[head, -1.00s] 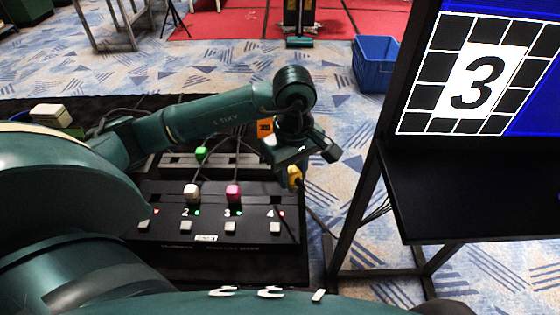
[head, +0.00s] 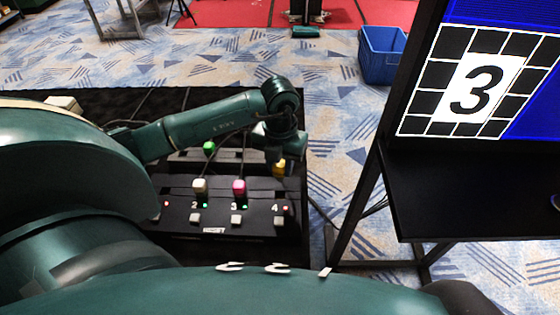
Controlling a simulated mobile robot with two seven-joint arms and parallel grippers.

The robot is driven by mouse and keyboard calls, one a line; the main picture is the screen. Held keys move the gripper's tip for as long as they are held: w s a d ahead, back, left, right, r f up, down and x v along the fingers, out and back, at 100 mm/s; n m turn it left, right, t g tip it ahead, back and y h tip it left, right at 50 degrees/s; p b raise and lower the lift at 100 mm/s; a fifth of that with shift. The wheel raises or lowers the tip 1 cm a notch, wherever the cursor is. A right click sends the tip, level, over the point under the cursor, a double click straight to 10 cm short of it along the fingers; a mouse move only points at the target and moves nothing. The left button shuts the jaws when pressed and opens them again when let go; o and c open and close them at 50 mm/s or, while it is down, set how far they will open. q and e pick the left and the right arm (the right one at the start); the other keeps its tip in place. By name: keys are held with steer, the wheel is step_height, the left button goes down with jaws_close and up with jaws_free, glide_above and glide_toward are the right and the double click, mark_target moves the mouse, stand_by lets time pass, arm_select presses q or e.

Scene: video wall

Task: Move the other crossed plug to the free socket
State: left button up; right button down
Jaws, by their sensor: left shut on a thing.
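The black switch box (head: 180,222) has a row of numbered sockets. A white plug (head: 200,186) stands at socket 2 and a magenta plug (head: 239,187) at socket 3, both beside green lights. Sockets 1 and 4 show red lights and no plug that I can see in them. My left gripper (head: 279,159) points down, shut on a yellow plug (head: 279,170), above and behind socket 4. The fingertips are small and partly hidden, and the plug looks clear of the box. My right gripper is not in view.
A green plug (head: 209,148) is at a strip behind the box, with dark cables nearby. A monitor (head: 480,85) showing a 3 stands at the right on a black frame. A blue bin (head: 381,55) is on the carpet behind. My left arm covers the box's far left.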

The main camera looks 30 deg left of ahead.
mark_target(280, 180)
arm_select(q)
steer(key=shift+f+b, duration=0.55)
steer(key=shift+f, duration=0.25)
step_height(280, 180, down, 3)
steer(key=shift+f+b, duration=0.1)
steer(key=shift+b, duration=1.1)
steer(key=shift+f+b, duration=0.4)
steer(key=shift+f, duration=0.1)
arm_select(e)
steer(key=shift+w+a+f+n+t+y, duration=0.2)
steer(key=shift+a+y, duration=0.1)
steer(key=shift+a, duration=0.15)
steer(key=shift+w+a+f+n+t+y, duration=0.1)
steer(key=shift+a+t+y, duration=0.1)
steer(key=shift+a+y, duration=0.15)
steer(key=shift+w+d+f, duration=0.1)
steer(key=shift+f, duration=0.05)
arm_select(q)
steer(key=shift+f+b, duration=0.75)
steer(key=shift+f, duration=0.05)
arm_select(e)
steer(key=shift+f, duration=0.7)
arm_select(q)
steer(key=shift+f+b, duration=0.6)
steer(key=shift+f, duration=0.15)
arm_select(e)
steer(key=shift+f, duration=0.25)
arm_select(q)
steer(key=o, duration=1.6)
